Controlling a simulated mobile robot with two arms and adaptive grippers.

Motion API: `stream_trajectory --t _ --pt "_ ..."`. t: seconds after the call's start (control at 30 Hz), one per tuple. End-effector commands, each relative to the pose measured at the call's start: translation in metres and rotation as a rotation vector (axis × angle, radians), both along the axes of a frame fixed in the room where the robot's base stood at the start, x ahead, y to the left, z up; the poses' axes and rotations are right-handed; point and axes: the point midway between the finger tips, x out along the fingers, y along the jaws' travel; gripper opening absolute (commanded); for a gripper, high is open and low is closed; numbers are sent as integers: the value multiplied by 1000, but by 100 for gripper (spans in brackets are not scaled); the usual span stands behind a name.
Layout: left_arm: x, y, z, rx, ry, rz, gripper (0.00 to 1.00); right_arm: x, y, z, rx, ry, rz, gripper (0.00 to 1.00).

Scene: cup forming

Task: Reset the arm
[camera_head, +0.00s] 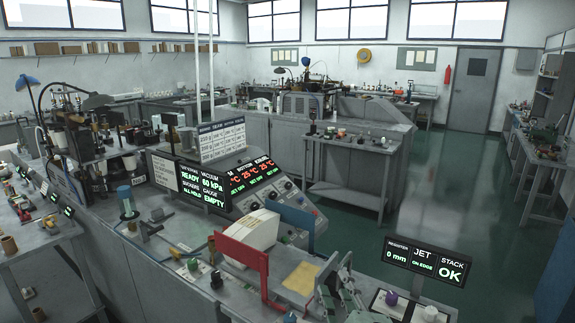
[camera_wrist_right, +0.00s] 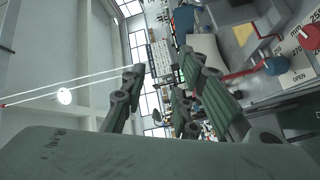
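My right gripper (camera_head: 337,268) is raised at the lower middle of the head view, in front of the workbench (camera_head: 190,290). Its grey-green fingers point up and stand apart with nothing between them. In the right wrist view the fingers of the same gripper (camera_wrist_right: 160,82) are spread, with the room showing through the gap. My left gripper is not in the head view.
A red frame (camera_head: 242,258) and a yellow sheet (camera_head: 301,278) lie close left of the right gripper. A display reading "OK" (camera_head: 425,262) stands to its right. Control panels (camera_head: 262,180) stand behind. The green floor (camera_head: 420,210) at right is clear.

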Motion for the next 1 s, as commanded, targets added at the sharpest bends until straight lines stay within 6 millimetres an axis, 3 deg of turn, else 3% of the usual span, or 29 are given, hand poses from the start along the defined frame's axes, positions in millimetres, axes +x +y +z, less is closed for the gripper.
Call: stream_trajectory --t 0.03,0.1,0.2,0.3,0.5,0.7,0.8,1.0 --pt "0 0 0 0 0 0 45 -18 -17 -34 100 132 -56 28" --pt "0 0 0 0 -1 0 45 -45 -37 -76 230 303 -138 28" --pt "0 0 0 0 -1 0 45 -93 -59 -130 392 531 -260 28" --pt "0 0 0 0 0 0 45 -144 -73 -169 518 720 -374 28" --pt "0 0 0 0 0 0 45 -226 -86 -212 667 979 -551 28" --pt "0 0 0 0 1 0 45 -294 -91 -231 756 1165 -695 28" --pt "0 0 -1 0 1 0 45 -323 -91 -239 788 1241 -758 28" --pt "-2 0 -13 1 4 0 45 -307 -89 -301 773 1250 -758 28"
